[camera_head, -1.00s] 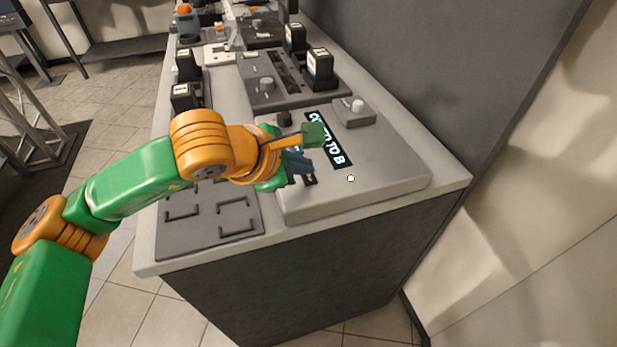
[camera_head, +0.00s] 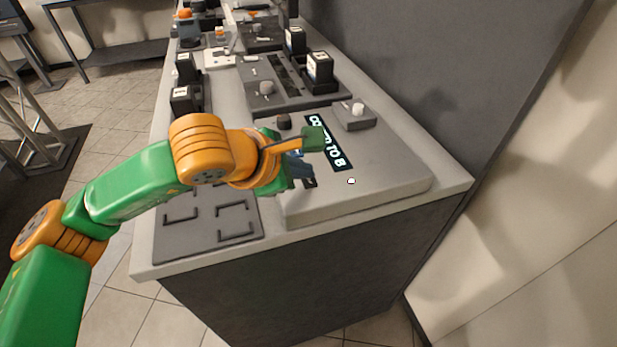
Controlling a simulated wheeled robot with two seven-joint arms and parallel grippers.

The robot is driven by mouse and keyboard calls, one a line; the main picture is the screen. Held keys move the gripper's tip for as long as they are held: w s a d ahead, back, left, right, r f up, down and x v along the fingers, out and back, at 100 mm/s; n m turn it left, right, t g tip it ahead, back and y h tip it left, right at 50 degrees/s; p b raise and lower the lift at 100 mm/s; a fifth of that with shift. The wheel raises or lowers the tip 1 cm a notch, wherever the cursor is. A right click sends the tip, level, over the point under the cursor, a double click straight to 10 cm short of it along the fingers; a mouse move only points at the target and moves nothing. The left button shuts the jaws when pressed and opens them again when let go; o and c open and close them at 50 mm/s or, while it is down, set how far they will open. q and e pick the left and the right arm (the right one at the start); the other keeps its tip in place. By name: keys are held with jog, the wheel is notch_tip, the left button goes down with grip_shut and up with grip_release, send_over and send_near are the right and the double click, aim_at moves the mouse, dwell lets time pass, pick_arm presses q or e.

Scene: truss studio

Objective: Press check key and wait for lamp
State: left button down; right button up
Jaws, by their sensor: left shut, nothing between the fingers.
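A grey console (camera_head: 391,163) sits at the near end of the counter. Its dark display (camera_head: 333,161) shows white text ending in "TO B", partly covered by my gripper. A small pale, lit-looking round spot, perhaps the lamp (camera_head: 351,181), is on the console's top. My left gripper (camera_head: 309,157) is over the console, left of the display, shut and empty. The check key is not clearly seen; the gripper covers that area, and I cannot tell whether it touches anything. A small dark piece (camera_head: 309,182) shows just below the gripper. My right gripper is not in view.
A dark plate with bracket marks (camera_head: 207,226) lies left of the console. A raised block with a white knob (camera_head: 354,114) and a dark knob (camera_head: 284,122) are on the console's far side. Behind stand labelled black blocks (camera_head: 320,70). A grey wall borders the right.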

aim_at(303, 185)
pick_arm(q)
jog(key=shift+f, duration=0.15)
dwell(0.5)
jog(key=shift+r, duration=0.8)
jog(key=shift+r, duration=0.1)
jog(key=shift+r+p, duration=1.65)
jog(key=shift+r, duration=0.85)
jog(key=shift+f, duration=0.1)
